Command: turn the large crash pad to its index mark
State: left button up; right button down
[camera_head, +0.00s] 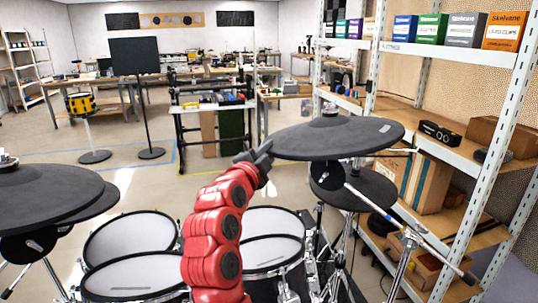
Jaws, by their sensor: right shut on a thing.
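The large crash pad (338,138) is a wide dark disc at right of centre, on a stand, slightly tilted. A small pale mark (386,127) shows on its top toward the right edge. A thin pale bar (402,151) sticks out beyond the pad's right rim; I cannot tell if it is the index mark. My right gripper (264,155), on my red arm, is shut on the pad's left edge. Its fingertips are partly hidden against the dark rim. My left gripper is not in view.
A smaller dark pad (372,188) sits below the crash pad. Mesh drums (130,236) stand at front, with another dark cymbal pad (40,195) at left. A metal shelf (455,160) with boxes closes off the right. Open floor lies beyond the drums.

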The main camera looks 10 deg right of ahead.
jog(key=c, duration=1)
grip_release()
jog(key=shift+r, duration=0.1)
jog(key=shift+c, duration=0.2)
jog(key=shift+o, duration=1)
jog(key=shift+s, duration=0.15)
jog(key=b+v, duration=0.1)
jog(key=v, duration=1.6)
jog(key=shift+a, duration=0.15)
